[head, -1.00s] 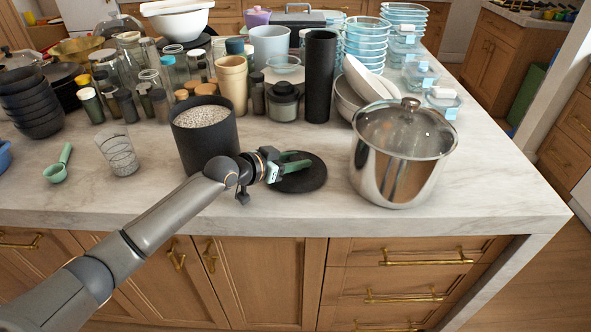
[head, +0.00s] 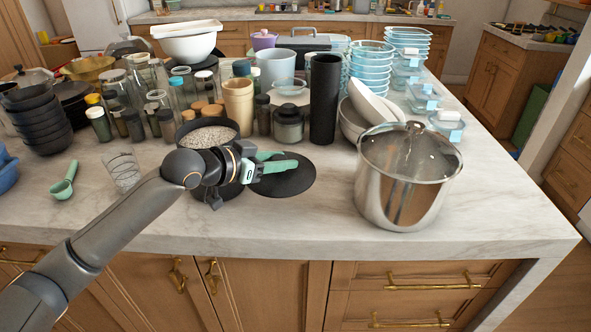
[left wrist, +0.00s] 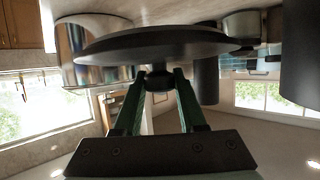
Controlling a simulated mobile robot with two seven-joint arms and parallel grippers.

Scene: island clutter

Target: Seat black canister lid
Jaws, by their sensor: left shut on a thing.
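The black canister (head: 233,186) stands on the counter, open at the top and filled with pale grain; my left arm hides part of it. The flat, round black lid (head: 298,182) is just right of the canister, apart from its mouth. My left gripper (head: 279,162), with green fingers, is over the lid. In the left wrist view the gripper (left wrist: 158,82) is shut on the small knob in the middle of the lid (left wrist: 150,44). The lid looks roughly level and raised off the counter. My right gripper is in neither view.
A steel pot (head: 405,185) with a glass lid stands right of the black lid. A tall black cylinder (head: 324,98) and several jars stand behind. A glass tumbler (head: 122,170) and green scoop (head: 63,185) lie to the left. The front counter strip is clear.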

